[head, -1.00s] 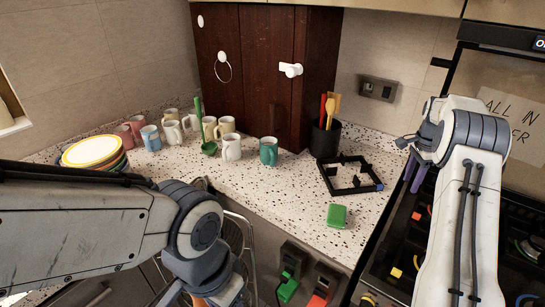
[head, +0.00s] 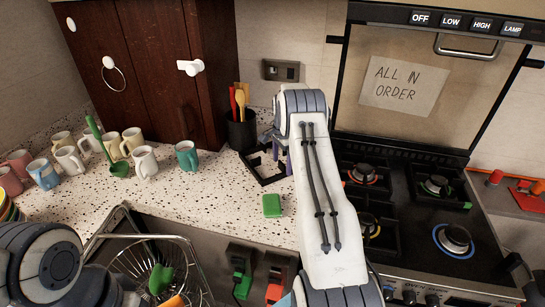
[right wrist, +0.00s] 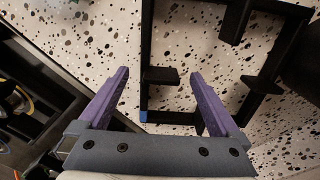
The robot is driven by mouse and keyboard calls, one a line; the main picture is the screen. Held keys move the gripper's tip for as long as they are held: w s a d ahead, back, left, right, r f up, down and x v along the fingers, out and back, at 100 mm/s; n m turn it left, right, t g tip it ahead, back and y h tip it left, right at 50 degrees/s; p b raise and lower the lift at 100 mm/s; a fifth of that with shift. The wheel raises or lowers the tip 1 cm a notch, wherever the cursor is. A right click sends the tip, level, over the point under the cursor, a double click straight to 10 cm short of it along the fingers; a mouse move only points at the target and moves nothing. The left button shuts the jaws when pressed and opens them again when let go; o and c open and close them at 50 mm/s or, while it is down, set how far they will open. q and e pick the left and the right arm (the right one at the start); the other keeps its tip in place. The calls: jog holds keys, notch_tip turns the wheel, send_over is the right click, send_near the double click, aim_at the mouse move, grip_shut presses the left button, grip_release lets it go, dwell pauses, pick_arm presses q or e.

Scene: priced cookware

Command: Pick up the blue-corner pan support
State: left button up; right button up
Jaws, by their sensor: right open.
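The blue-corner pan support (head: 262,174) is a black square frame with inward prongs. It lies flat on the speckled counter, left of the stove and partly hidden by my right arm in the head view. Its blue corner (right wrist: 143,116) shows in the right wrist view. My right gripper (right wrist: 160,75) is open and empty, with purple fingers on either side of the frame's blue-cornered end; I cannot tell the height gap. In the head view its fingers (head: 281,146) are mostly behind the arm. My left arm is at lower left; its gripper is not clearly visible.
A black utensil holder (head: 241,130) stands close behind the support. A green sponge (head: 272,205) lies in front. Mugs, including a teal one (head: 187,155), stand to the left. The stove (head: 400,210) is on the right, a wire rack (head: 150,255) at lower left.

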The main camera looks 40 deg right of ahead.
jog(key=shift+f, duration=1.05)
grip_shut()
pick_arm(q)
jog(key=shift+r, duration=0.4)
pick_arm(e)
jog(key=shift+r, duration=0.1)
pick_arm(q)
jog(key=shift+f, duration=0.1)
pick_arm(e)
jog(key=shift+r, duration=0.1)
jog(key=shift+r, duration=0.25)
jog(key=r, duration=0.1)
jog(key=r+b, duration=0.2)
jog(key=shift+s+d+r, duration=0.15)
jog(key=shift+s+r, duration=0.1)
jog(key=shift+r, duration=0.05)
pick_arm(q)
notch_tip(320, 180, down, 6)
jog(key=b, duration=0.3)
jog(key=shift+r, duration=0.25)
pick_arm(e)
jog(key=s+d+r, duration=0.2)
jog(key=s+r, duration=0.4)
jog(key=s, duration=0.5)
jog(key=shift+r, duration=0.35)
